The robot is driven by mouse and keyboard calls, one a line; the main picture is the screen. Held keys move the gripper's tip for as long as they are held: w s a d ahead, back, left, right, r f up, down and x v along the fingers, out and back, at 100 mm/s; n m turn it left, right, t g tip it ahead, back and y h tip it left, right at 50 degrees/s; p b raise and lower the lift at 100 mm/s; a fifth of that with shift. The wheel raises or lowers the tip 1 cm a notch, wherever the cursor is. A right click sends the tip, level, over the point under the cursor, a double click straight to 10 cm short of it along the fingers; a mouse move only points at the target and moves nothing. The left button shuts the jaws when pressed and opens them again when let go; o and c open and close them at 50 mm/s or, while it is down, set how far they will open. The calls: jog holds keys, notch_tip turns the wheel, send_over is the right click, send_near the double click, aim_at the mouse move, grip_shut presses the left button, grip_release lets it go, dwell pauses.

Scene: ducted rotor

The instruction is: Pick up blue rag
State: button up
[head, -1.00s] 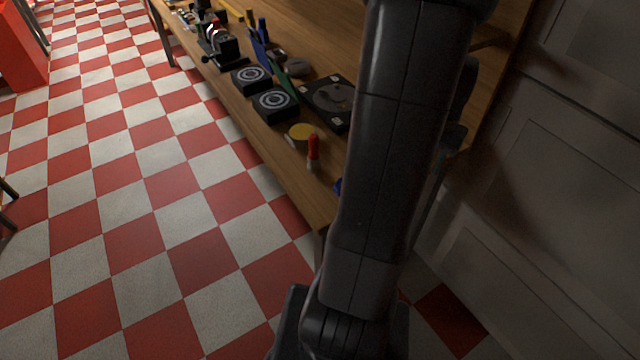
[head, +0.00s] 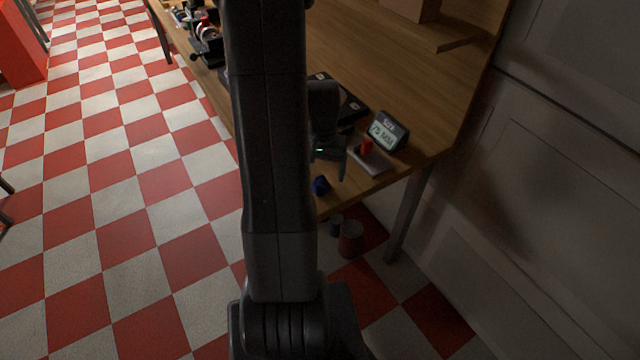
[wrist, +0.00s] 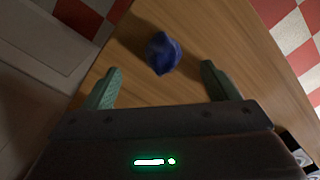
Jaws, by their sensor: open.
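The blue rag (head: 320,185) is a small crumpled bundle on the wooden table (head: 440,125), near its front edge. In the wrist view the rag (wrist: 163,53) lies on bare wood, ahead of the gap between my fingers. My gripper (wrist: 158,84) is open and empty, with one green finger to each side and the rag a little beyond the fingertips. In the head view my gripper (head: 343,165) is above the table close to the rag. My arm hides part of the table to the left.
A digital display (head: 388,131) stands right of my gripper, with a grey block and red piece (head: 366,147) beside it. A black square device (head: 345,104) lies behind. Cylinders (head: 350,240) stand on the floor below the table edge.

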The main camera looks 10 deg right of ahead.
aim_at(321, 177)
jog(key=shift+a+f+p, duration=0.15)
jog(key=shift+f+p, duration=0.2)
jog(key=shift+f, duration=2.1)
jog(key=c, duration=1.1)
jog(key=shift+c, duration=0.2)
jog(key=shift+w+r, duration=0.1)
jog(key=shift+r, duration=0.05)
